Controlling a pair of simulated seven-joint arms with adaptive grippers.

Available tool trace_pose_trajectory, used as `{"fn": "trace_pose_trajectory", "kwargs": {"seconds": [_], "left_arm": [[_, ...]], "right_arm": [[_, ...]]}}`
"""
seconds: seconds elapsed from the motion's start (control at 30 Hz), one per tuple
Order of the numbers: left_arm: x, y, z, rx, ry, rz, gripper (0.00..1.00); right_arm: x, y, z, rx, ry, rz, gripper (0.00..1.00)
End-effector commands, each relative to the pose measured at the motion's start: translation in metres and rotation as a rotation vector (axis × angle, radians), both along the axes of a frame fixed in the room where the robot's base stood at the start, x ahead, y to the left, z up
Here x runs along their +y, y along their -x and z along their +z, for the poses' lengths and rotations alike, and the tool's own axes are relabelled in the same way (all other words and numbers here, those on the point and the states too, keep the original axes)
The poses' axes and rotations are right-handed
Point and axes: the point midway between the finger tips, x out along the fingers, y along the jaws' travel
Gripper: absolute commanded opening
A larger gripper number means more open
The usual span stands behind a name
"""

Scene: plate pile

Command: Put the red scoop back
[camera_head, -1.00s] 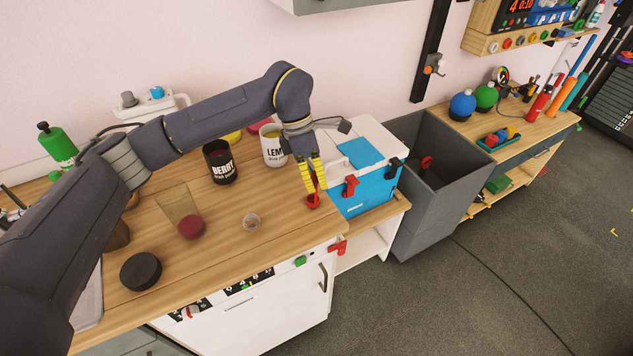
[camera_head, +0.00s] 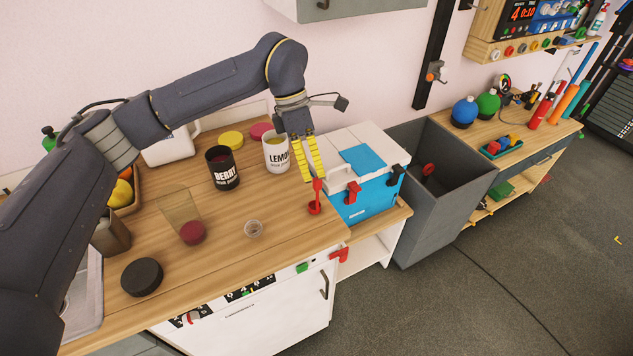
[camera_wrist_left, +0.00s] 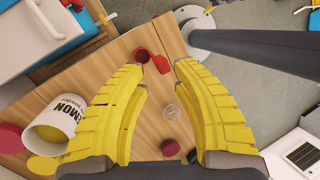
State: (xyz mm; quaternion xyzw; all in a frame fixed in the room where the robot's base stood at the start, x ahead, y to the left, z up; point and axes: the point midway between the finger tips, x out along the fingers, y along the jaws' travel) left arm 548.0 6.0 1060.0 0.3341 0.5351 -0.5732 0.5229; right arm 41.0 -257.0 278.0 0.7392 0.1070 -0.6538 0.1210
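The red scoop (camera_head: 315,206) is at the right edge of the wooden counter, beside the blue cooler, its handle pointing up toward my left gripper (camera_head: 313,180). In the left wrist view, the scoop (camera_wrist_left: 152,61) shows just beyond and between the yellow fingertips (camera_wrist_left: 160,62). The fingers are apart with a clear gap, and I see no grip on the scoop. A black BERRY canister (camera_head: 222,170) and a white LEMON canister (camera_head: 276,152) stand open on the counter. My right gripper is not in view.
The blue cooler (camera_head: 366,203) with white lid stands close right of the scoop. Yellow (camera_head: 231,138) and pink (camera_head: 261,130) lids lie behind.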

Motion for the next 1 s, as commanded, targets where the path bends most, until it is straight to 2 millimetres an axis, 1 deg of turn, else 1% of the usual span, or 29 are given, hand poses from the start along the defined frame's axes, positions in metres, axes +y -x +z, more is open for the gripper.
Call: {"fn": "trace_pose_trajectory", "kwargs": {"seconds": [0.03, 0.2, 0.4, 0.6, 1.0], "left_arm": [[0.003, -0.003, 0.009, -0.004, -0.001, 0.002, 0.27], [0.009, -0.008, 0.032, -0.002, -0.001, 0.0, 0.27], [0.013, -0.012, 0.049, -0.001, -0.001, 0.0, 0.27], [0.014, -0.013, 0.054, 0.0, 0.0, -0.002, 0.27], [0.014, -0.013, 0.054, 0.001, -0.001, -0.001, 0.27]], "right_arm": [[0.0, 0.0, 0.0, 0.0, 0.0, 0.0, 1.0], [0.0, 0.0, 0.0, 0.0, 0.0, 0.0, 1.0], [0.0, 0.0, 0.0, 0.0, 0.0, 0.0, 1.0], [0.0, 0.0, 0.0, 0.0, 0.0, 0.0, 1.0], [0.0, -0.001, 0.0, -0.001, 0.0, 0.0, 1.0]]}}
